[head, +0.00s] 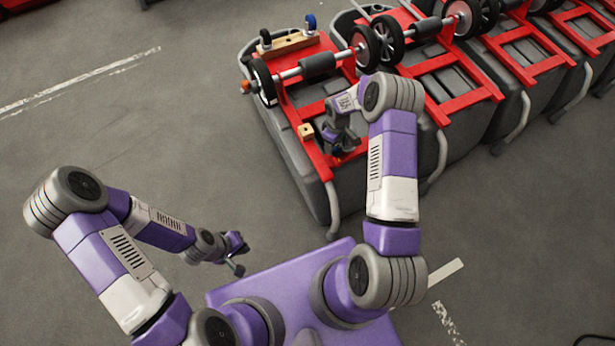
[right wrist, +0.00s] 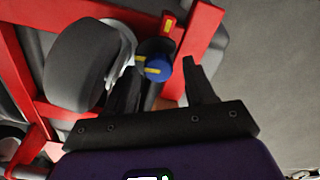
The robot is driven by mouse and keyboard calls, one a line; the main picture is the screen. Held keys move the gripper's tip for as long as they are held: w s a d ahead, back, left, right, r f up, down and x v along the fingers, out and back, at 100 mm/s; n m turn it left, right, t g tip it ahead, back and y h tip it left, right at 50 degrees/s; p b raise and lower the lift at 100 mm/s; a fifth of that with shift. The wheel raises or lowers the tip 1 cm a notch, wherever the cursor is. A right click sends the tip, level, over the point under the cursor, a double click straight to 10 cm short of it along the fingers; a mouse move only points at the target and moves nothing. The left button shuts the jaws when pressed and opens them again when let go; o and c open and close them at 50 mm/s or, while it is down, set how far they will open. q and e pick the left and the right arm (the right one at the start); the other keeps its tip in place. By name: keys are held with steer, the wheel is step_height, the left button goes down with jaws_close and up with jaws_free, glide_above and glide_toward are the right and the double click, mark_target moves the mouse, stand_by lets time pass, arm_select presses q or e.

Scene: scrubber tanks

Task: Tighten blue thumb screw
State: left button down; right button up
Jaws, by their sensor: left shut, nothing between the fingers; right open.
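The blue thumb screw (right wrist: 158,69) has a round blue head with a yellow stripe and sits by a red frame bar in the right wrist view. My right gripper (right wrist: 160,72) is open, its dark fingers on either side of the blue head; whether they touch it I cannot tell. In the head view my right gripper (head: 337,140) is over the nearest tank's red frame, and its arm hides part of that area. My left gripper (head: 238,262) is shut and empty, above the floor, away from the tank.
Several similar tanks stand to the right. The floor at left is clear.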

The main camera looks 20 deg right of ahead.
steer(key=n+p, duration=0.1)
steer(key=n, duration=0.3)
steer(key=shift+d+r+n, duration=0.1)
steer(key=shift+n, duration=0.3)
steer(key=n+p, duration=0.2)
steer(key=n, duration=0.2)
steer(key=shift+s+n, duration=0.1)
steer(key=shift+n, duration=0.2)
steer(key=n+p, duration=0.1)
steer(key=n, duration=0.2)
steer(key=n+p, duration=0.2)
steer(key=n, duration=0.2)
steer(key=shift+s+r, duration=0.1)
step_height(320, 180, up, 7)
steer(key=shift+r+p, duration=0.1)
steer(key=shift+p, duration=0.8)
steer(key=s+a+m+y, duration=0.4)
steer(key=s+a+m, duration=1.5)
steer(key=a+m, duration=0.2)
steer(key=shift+a+m+y, duration=0.3)
steer(key=shift+m, duration=0.1)
